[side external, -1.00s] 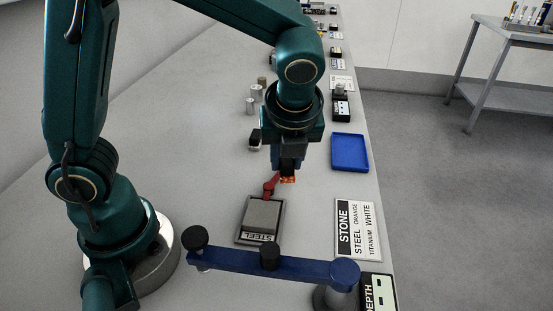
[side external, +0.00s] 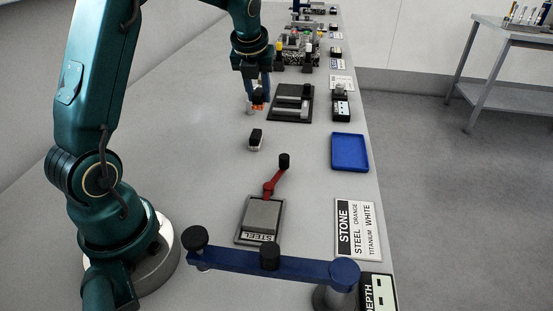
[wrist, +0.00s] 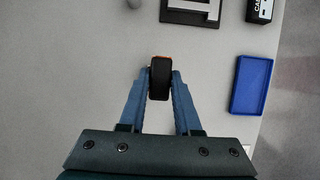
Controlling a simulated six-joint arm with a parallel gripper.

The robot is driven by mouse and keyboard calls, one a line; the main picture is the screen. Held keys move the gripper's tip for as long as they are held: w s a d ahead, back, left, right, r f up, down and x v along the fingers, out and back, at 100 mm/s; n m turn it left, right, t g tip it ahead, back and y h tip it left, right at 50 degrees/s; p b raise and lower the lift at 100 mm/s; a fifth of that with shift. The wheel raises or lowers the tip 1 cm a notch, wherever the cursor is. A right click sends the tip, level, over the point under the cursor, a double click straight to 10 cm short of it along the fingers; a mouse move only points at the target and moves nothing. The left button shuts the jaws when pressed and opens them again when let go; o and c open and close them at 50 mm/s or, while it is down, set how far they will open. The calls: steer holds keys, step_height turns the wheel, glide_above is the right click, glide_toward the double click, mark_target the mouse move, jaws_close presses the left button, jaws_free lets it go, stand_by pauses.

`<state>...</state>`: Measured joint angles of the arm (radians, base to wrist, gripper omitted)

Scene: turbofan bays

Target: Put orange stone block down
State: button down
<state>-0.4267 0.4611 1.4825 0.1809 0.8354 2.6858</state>
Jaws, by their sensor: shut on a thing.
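The orange stone block (side external: 258,106) is held in my gripper (side external: 257,97), with its dark top and orange lower part showing in the side view. In the wrist view the block (wrist: 159,78) sits between the two blue fingertips (wrist: 160,75), mostly black with an orange edge at its far end. My gripper is shut on it. It appears to be above the bench, left of the dark fixture plate (side external: 290,103); the exact height is hard to tell.
A silver cylinder (side external: 249,108) stands close to the block. A small black-and-white block (side external: 255,139), a plate marked STEEL (side external: 260,217) with a red lever (side external: 275,183), a blue tray (side external: 350,152) and a sign (side external: 357,230) are nearer. Bench left is clear.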

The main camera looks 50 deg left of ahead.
glide_above(304, 147)
steer(key=s, duration=0.1)
steer(key=f, duration=0.4)
steer(key=d+f, duration=0.1)
steer(key=f, duration=0.1)
steer(key=shift+f, duration=2.35)
steer(key=shift+f, duration=0.2)
steer(key=c, duration=0.6)
jaws_free()
steer(key=shift+r, duration=0.1)
